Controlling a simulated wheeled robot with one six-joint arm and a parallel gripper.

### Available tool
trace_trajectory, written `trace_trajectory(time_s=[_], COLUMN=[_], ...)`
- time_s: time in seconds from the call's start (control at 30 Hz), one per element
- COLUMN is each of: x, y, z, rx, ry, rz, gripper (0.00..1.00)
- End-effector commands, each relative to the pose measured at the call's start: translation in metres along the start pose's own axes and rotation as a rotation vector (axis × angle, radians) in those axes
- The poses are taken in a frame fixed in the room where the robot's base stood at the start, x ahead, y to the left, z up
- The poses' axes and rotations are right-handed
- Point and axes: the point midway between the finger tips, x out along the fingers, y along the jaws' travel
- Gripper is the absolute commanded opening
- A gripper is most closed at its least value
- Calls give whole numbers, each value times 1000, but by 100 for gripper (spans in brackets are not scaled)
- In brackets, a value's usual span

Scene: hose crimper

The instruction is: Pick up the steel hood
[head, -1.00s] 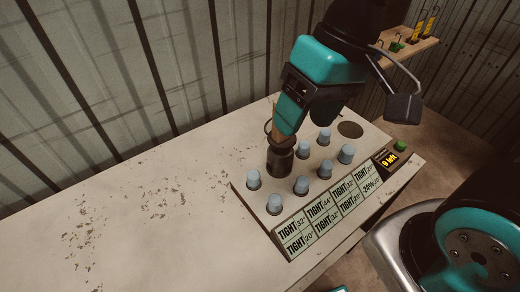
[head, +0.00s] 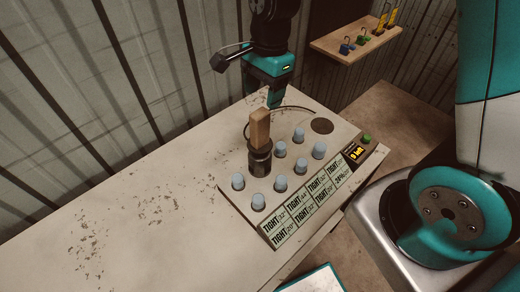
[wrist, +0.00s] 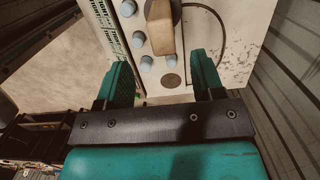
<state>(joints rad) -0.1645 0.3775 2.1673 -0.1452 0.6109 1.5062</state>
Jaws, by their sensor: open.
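The steel hood appears to be the dark metal cylinder (head: 260,162) with an upright wooden block handle (head: 260,128). It stands among the grey-blue caps on the pale panel. In the wrist view, the wooden block (wrist: 160,28) shows beyond the fingertips, between their lines, and hides much of the cylinder. My gripper (head: 273,98) is behind and above the block in the head view, apart from it. In the wrist view, my gripper (wrist: 161,62) has its two teal fingers spread with nothing between them.
Several grey-blue caps (head: 280,183) stand close around the cylinder. A label board reading TIGHT (head: 300,210) and a small display (head: 356,156) edge the panel. A thin dark cable loops behind the block. A wooden shelf (head: 357,45) holds small coloured items. The bench's left side is clear.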

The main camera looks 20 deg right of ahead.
Motion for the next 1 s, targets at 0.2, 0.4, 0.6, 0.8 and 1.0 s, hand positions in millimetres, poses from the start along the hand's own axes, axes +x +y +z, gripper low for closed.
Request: trace_trajectory(time_s=[0.2, 0.4, 0.6, 0.8, 1.0], x=[31, 44, 71, 87, 88], y=[0, 0, -2, -2, -3], z=[0, 1, 0, 0, 0], rx=[-2, -2, -3, -3, -3], ry=[0, -1, -1, -1, 0], rz=[2, 3, 5, 0, -1], gripper=[62, 62, 62, 62, 62])
